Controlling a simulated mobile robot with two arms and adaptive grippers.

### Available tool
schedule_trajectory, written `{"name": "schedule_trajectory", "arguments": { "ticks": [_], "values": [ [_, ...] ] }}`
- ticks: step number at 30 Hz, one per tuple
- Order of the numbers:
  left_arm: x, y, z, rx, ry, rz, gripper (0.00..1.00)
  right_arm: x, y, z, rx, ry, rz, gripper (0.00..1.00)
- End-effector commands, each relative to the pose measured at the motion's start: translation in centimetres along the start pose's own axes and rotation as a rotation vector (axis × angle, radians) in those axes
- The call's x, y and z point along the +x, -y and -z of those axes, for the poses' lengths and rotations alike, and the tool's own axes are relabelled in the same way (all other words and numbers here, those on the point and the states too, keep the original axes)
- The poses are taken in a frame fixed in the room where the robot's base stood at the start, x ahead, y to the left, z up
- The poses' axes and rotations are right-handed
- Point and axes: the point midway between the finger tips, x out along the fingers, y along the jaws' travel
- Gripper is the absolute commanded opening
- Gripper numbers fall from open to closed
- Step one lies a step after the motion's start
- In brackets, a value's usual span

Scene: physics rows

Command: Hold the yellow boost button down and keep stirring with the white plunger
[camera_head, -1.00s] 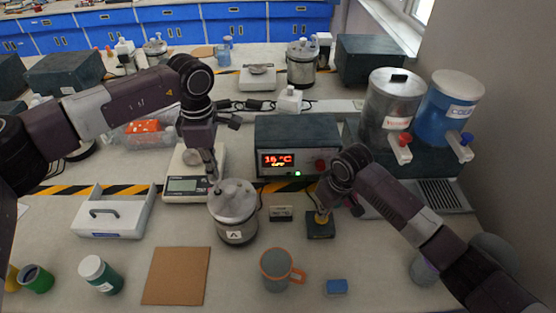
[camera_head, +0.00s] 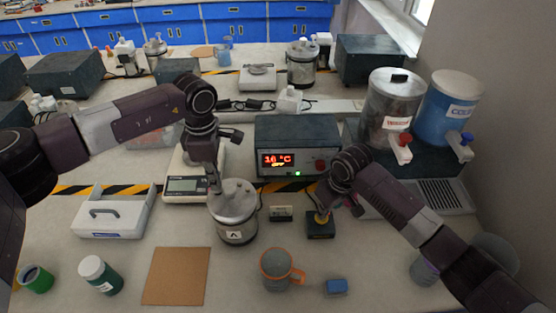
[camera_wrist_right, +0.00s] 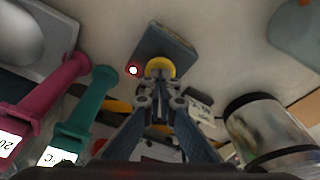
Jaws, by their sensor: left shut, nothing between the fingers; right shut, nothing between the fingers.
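The yellow boost button (camera_wrist_right: 160,66) tops a small dark box (camera_head: 320,230) on the bench right of the pot. My right gripper (camera_head: 322,217) is shut with its tips at the button, seemingly touching it; a small red light glows beside the button in the right wrist view. The lidded metal pot (camera_head: 233,222) marked A stands left of the box. My left gripper (camera_head: 216,192) is shut, pointing down at the left part of the pot's lid. The white plunger is not clearly visible there; the left fingers may hide it.
A heater box (camera_head: 297,146) with a red display reading 16 °C and OFF stands behind. A scale (camera_head: 190,186), a white tray (camera_head: 113,217), a cork mat (camera_head: 176,276), a grey mug (camera_head: 276,268) and a blue sponge (camera_head: 336,287) surround the pot.

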Motion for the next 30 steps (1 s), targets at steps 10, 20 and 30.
{"name": "schedule_trajectory", "arguments": {
  "ticks": [10, 20, 30],
  "values": [
    [-1.8, 0.0, 0.0, 0.000, 0.001, -0.001, 0.00, 0.1, 0.0, -0.2, 0.000, 0.004, 0.000, 0.00],
    [-4.0, 0.0, 0.0, -0.001, 0.000, 0.000, 0.00, 0.1, 0.0, -0.2, 0.000, 0.004, 0.000, 0.00],
    [-4.0, 0.0, 0.0, 0.000, 0.000, 0.000, 0.00, 0.1, 0.0, -0.2, 0.000, 0.004, 0.000, 0.00]
  ]
}}
